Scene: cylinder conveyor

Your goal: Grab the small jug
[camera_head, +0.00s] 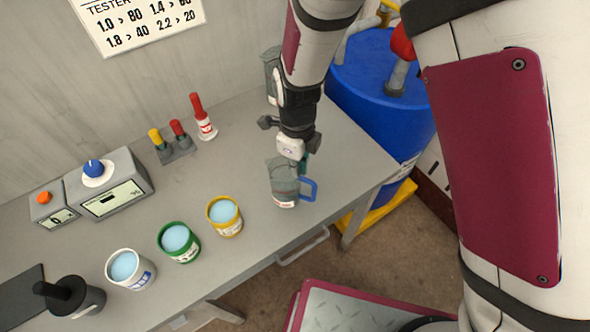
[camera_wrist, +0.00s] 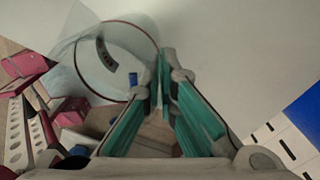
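The small jug (camera_head: 285,186) is a clear grey, see-through vessel with a blue handle on its right side. It stands upright on the grey bench, near the front right. My gripper (camera_head: 302,162) points down at the jug's rim, on the handle side. In the wrist view the jug's round rim (camera_wrist: 82,62) shows at upper left. The teal fingers of my gripper (camera_wrist: 166,70) are close together at the right edge of that rim and look shut on the jug's wall. The exact contact is partly hidden by the fingers.
Three cans of pale blue liquid, yellow (camera_head: 224,216), green (camera_head: 179,242) and white (camera_head: 130,269), stand left of the jug. A larger grey jug (camera_head: 271,76) stands behind my arm. A blue drum (camera_head: 375,95) is beyond the bench's right edge. A grey meter (camera_head: 109,187) sits at left.

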